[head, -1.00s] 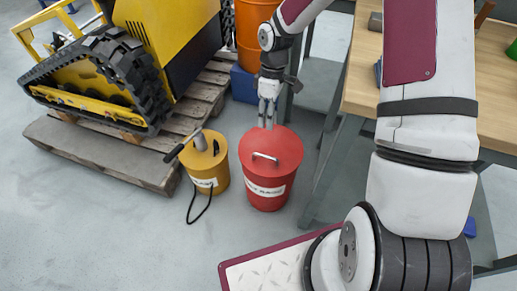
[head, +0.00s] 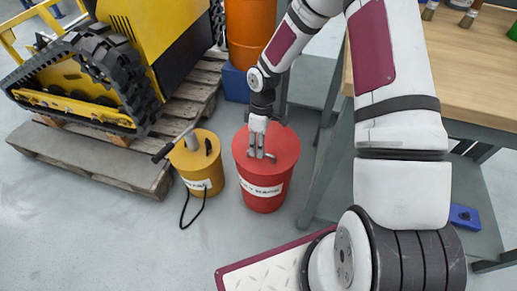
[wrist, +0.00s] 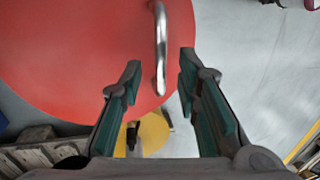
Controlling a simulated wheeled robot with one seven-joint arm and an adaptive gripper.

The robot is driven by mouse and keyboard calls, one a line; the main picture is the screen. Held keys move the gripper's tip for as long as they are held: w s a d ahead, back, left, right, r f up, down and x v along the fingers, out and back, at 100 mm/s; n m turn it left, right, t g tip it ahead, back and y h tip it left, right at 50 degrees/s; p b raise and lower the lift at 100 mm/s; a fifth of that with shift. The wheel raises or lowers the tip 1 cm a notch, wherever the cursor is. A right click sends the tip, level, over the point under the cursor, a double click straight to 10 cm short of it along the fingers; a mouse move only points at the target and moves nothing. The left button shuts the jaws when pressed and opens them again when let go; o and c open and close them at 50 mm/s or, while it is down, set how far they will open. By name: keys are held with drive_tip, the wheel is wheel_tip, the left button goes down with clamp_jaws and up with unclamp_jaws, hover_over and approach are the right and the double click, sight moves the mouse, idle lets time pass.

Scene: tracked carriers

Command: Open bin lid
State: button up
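The red bin (head: 262,192) stands upright on the floor, a white label with dark lettering on its front. Its round red lid (head: 283,145) is on and appears closed. The metal bar handle (wrist: 161,40) lies on the lid; in the head view my gripper partly covers it. My gripper (head: 257,150) points down over the lid at the handle. In the wrist view my gripper (wrist: 160,62) is open, with one finger on each side of the near part of the handle. The fingers do not appear to touch it; I cannot tell their exact height.
A yellow can (head: 199,172) with a black hose stands just left of the bin. A tracked yellow machine (head: 90,75) sits on a wooden pallet (head: 90,160). An orange drum (head: 248,35) is behind. A wooden-topped workbench (head: 470,70) stands to the right.

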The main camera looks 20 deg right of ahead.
drive_tip(key=shift+f, duration=0.3)
clamp_jaws()
drive_tip(key=shift+r, duration=0.1)
